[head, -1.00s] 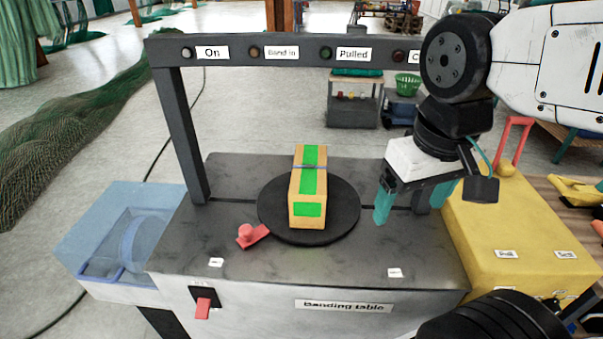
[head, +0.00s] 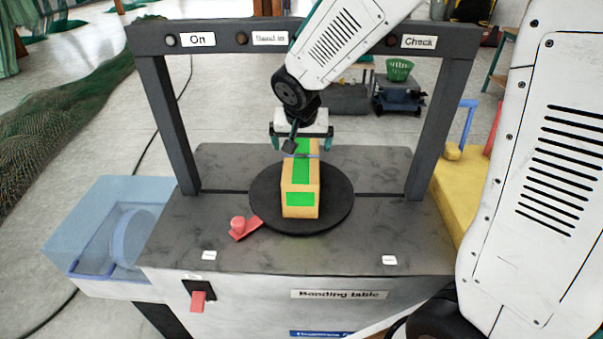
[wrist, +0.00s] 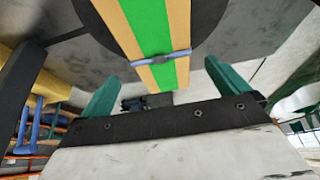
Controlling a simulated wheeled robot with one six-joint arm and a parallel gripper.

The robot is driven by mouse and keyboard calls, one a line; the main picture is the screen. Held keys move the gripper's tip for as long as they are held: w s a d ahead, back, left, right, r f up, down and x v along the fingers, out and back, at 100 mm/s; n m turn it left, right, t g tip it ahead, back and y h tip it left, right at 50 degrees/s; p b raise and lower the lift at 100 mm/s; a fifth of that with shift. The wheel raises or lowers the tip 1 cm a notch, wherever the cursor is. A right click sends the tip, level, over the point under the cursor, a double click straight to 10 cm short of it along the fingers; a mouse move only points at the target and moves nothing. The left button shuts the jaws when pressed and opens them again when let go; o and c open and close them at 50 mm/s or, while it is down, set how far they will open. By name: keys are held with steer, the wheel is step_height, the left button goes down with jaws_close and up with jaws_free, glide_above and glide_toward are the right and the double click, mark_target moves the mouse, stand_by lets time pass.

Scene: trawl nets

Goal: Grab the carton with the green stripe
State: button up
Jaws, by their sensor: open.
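The carton with the green stripe (head: 301,195) is a long tan box lying on the round black turntable (head: 335,213) of the banding table. A thin grey-blue band crosses it near its far end. My gripper (head: 301,148) is over the carton's far end with its teal fingers apart. In the wrist view the carton (wrist: 147,30) runs down the middle, and my open fingers (wrist: 163,88) lie to either side of its line. The fingers do not appear to touch it, though the exact height above it is hard to tell.
A dark frame (head: 170,125) with labelled lamps arches over the banding table (head: 390,230), and my arm passes in front of its top bar. A red piece with a knob (head: 243,228) lies left of the turntable. A blue translucent bin (head: 100,235) adjoins the left side.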

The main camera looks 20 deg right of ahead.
mark_target(301, 155)
steer(key=x, duration=0.6)
steer(key=shift+w+f, duration=0.1)
steer(key=shift+f, duration=0.3)
steer(key=c, duration=2)
steer(key=shift+o, duration=0.2)
steer(key=shift+r, duration=0.15)
